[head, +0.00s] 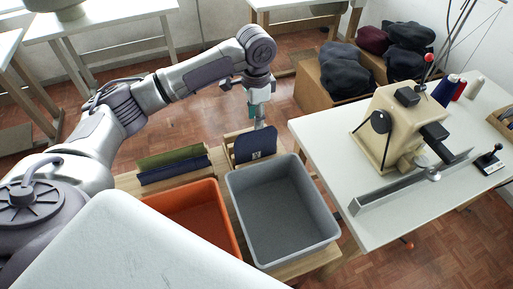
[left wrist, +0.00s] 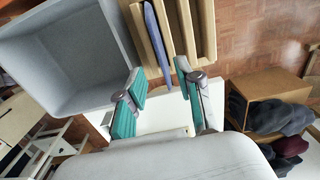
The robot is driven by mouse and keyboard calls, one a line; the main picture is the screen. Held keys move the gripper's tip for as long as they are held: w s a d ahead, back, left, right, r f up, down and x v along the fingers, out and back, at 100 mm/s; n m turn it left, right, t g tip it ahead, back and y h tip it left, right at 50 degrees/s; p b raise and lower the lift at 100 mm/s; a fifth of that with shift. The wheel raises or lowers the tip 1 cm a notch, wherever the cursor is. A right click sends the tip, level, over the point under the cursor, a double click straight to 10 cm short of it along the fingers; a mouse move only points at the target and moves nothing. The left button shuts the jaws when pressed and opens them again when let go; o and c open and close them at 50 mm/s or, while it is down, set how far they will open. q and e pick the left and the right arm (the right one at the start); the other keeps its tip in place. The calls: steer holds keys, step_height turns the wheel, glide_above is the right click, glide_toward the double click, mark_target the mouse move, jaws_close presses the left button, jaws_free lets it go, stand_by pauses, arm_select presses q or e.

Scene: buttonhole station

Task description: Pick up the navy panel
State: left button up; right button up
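A navy panel (head: 255,146) stands upright in a wooden rack (head: 228,146) behind the grey bin. It also shows edge-on in the left wrist view (left wrist: 156,38). My left gripper (head: 258,118) is over this panel, fingers pointing down at its upper edge. In the left wrist view its teal-padded fingers (left wrist: 160,75) are spread apart, with the near end of the panel showing between the fingertips. I cannot tell whether either finger touches it. A second rack to the left holds an olive panel (head: 170,157) and another dark blue panel (head: 175,173). My right gripper is not in view.
A grey bin (head: 234,196) stands in front of the rack, empty, with an orange bin (head: 228,224) to its left. A white table (head: 325,135) with a beige machine (head: 392,125) stands at right. A cardboard box (head: 312,92) of dark caps is behind it.

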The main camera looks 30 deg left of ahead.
mark_target(256, 138)
arm_select(q)
step_height(256, 138, down, 4)
steer(key=shift+w+r, duration=0.1)
steer(key=shift+r, duration=0.05)
steer(key=shift+f+p, duration=0.35)
steer(key=shift+f, duration=0.25)
step_height(256, 138, down, 4)
steer(key=shift+r+p, duration=0.25)
steer(key=shift+p, duration=0.15)
steer(key=shift+f, duration=0.4)
steer(key=shift+c, duration=0.5)
jaws_close()
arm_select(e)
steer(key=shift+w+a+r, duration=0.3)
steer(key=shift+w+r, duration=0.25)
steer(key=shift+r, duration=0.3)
